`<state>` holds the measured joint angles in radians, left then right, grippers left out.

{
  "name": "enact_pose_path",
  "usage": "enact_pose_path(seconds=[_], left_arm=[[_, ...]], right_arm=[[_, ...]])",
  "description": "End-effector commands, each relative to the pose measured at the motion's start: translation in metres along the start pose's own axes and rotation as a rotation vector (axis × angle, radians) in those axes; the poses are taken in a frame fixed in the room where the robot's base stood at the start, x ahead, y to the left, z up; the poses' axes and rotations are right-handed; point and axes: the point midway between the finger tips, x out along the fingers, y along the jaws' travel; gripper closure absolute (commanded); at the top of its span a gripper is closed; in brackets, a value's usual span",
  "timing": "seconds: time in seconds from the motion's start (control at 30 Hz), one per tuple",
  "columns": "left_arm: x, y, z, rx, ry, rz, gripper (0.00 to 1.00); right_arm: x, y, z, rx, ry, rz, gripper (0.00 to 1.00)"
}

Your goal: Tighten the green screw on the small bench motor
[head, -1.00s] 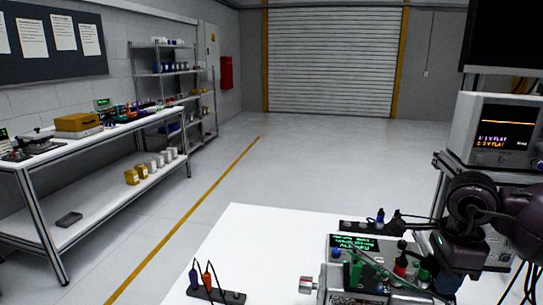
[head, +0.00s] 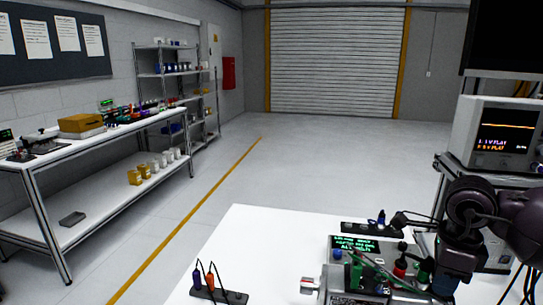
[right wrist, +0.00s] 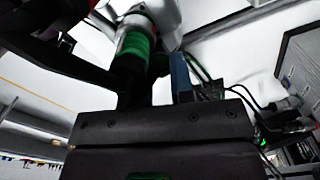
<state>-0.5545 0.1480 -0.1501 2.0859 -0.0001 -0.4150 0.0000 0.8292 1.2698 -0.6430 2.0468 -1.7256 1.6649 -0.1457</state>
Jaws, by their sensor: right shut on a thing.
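The bench unit with a lit green text display (head: 356,244) stands at the front right of the white table. A silver cylindrical part (head: 309,284) sticks out at its left; I cannot make out clearly which part is the motor. My left gripper is out of view.
A dark strip with blue and orange plugs (head: 217,294) lies at the table's front left. Another dark strip (head: 362,228) lies behind the unit. An oscilloscope (head: 490,135) stands at the right, near my arm. The white table (head: 265,245) is clear at left middle.

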Motion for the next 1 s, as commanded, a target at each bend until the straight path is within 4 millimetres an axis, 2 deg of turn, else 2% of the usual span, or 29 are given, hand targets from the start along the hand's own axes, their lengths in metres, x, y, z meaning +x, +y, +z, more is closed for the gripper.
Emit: enact_pose_path(seconds=[1.0], left_arm=[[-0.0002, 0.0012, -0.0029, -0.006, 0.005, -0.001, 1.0]], right_arm=[[-0.0001, -0.0002, 0.0, 0.047, 0.0, 0.0, 0.95]])
